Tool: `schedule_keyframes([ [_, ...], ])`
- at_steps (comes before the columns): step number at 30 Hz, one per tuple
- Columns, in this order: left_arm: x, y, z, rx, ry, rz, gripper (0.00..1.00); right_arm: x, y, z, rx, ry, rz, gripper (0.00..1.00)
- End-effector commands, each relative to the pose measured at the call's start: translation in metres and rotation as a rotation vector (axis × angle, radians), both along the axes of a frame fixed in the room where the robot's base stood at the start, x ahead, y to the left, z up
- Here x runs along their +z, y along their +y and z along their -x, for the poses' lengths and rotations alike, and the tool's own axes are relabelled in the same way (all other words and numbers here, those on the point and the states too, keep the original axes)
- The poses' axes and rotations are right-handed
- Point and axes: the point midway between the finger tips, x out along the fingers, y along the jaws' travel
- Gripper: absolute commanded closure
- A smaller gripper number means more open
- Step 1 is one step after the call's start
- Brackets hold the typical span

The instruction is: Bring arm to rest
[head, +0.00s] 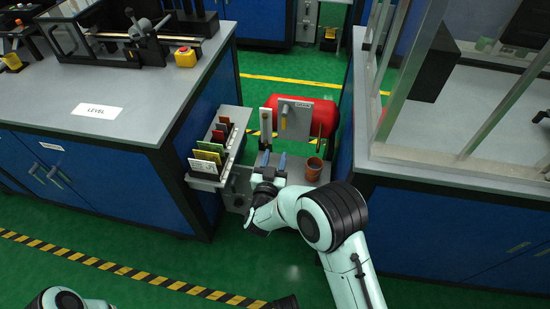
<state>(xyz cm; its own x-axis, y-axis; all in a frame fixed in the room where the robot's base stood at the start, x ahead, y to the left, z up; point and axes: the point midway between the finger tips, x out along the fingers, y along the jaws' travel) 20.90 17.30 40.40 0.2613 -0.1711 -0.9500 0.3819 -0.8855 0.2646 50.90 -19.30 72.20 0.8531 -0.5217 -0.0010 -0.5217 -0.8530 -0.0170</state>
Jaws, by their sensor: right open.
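My right arm reaches in from the bottom right. Its gripper (273,161) points away from me, with two grey-blue fingers apart and nothing seen between them. It is over the grey stand between the two benches, in front of a large red roll (320,117). A grey plate (294,117) with a yellow handle stands in front of the roll. A brown cup (313,169) stands on the stand, right of the gripper and apart from it. Of my left arm only a part shows at the bottom left edge.
A rack (205,183) with several coloured cards stands left of the gripper, against the left bench (150,118). The right bench (460,180) with a framed enclosure is close to my right arm. Striped tape (110,266) crosses the open green floor in front.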

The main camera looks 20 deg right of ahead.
Motion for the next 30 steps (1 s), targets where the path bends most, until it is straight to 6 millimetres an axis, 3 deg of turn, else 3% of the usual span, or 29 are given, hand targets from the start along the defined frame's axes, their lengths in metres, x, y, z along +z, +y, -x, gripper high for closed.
schedule_keyframes([
  [16,0.0,-0.001,0.001,-0.001,0.004,0.002,0.57,-0.001,0.001,0.002,0.0,0.001,-0.001,0.57],
  [19,0.0,0.0,0.001,-0.001,0.004,0.002,0.57,-0.011,-0.002,0.004,0.009,0.025,-0.008,0.57],
  [23,0.0,0.0,0.001,-0.001,0.004,0.002,0.57,-0.062,-0.011,0.015,0.066,0.15,-0.06,0.57],
  [25,0.0,0.0,0.001,-0.001,0.004,0.002,0.57,-0.107,-0.018,0.031,0.113,0.263,-0.118,0.57],
  [30,0.0,0.0,0.001,-0.001,0.004,0.002,0.57,-0.215,-0.021,0.102,0.215,0.581,-0.325,0.57],
])
